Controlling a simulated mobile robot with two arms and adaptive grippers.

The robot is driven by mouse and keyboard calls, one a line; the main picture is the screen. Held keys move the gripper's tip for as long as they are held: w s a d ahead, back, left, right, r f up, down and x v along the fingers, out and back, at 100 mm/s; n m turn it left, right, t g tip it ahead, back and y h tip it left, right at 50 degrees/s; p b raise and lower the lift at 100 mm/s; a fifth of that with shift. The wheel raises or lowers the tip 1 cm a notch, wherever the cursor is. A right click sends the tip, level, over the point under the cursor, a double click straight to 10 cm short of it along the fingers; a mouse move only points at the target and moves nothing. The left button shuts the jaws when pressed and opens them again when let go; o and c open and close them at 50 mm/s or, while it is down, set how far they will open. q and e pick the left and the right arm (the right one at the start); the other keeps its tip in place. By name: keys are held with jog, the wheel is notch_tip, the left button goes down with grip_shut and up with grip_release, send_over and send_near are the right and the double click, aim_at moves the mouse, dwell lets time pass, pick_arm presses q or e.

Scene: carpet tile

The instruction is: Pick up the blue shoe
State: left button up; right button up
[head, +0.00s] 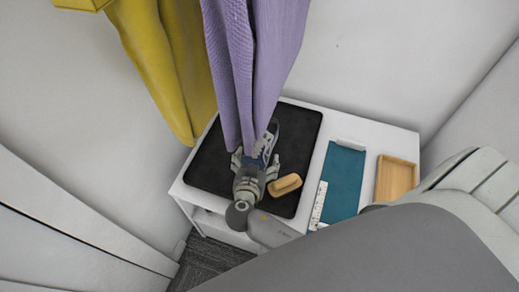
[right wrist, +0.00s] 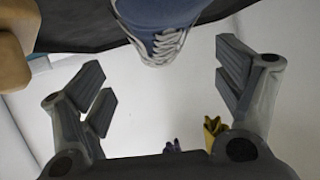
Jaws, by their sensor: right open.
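The blue shoe (head: 267,143) with pale laces is on the black mat (head: 208,165), partly hidden behind the purple garment and my gripper in the head view. In the right wrist view, the laced end of the blue shoe (right wrist: 160,22) shows at the top, beyond the open fingers. My right gripper (head: 256,161) is open and empty, close to the near end of the shoe; its spread fingers also show in the right wrist view (right wrist: 165,90). I see no grip on the shoe. My left gripper is not in view.
A wooden brush (head: 284,185) lies right beside my right gripper. The white bench (head: 381,131) also bears a teal tray (head: 344,178), a white strip (head: 318,206) and a wooden tray (head: 396,178). A purple garment (head: 255,60) and a yellow garment (head: 165,65) hang above it.

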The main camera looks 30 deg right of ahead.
aim_at(259, 146)
jog(key=shift+x, duration=0.75)
jog(key=x, duration=0.2)
jog(key=p+x, duration=0.1)
jog(key=x, duration=0.1)
jog(key=shift+w+a+r, duration=0.1)
jog(key=shift+w+r, duration=0.1)
jog(key=shift+w+d+f, duration=0.25)
jog(key=shift+w+d, duration=0.05)
jog(key=shift+w, duration=0.05)
jog(key=shift+c, duration=0.4)
jog(key=c, duration=1.2)
